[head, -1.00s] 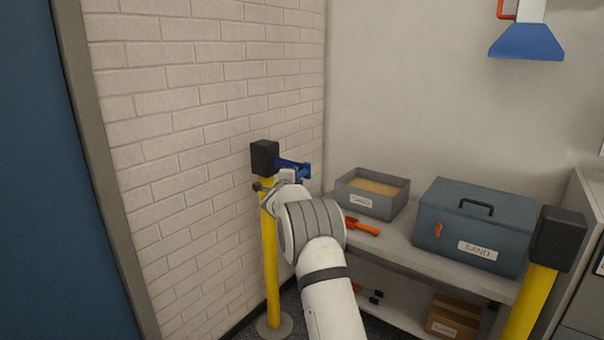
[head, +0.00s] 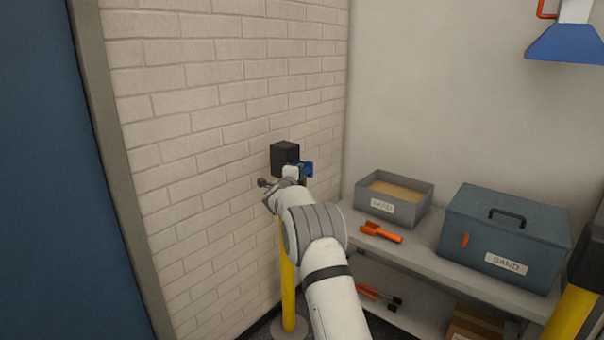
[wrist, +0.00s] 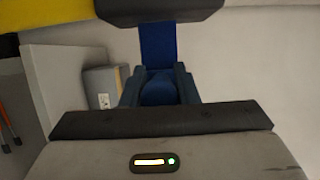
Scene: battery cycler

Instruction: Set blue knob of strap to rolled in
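The blue knob (wrist: 158,92) is at the end of a short blue strap (wrist: 157,45) in the wrist view. The strap comes out of the black post head (wrist: 160,10), which sits on a yellow post (head: 288,285) by the brick wall in the head view. My gripper (wrist: 158,80) has one finger on each side of the knob and appears shut on it. In the head view the blue end (head: 306,169) shows just right of the black head, and my wrist partly hides it and the post.
A grey shelf (head: 440,262) stands right of the post, with a sand tray (head: 365,208), an orange scoop (head: 381,233) and a blue-grey sand box (head: 510,232). A second yellow post (head: 572,312) is at the right. The brick wall (head: 200,130) is close on the left.

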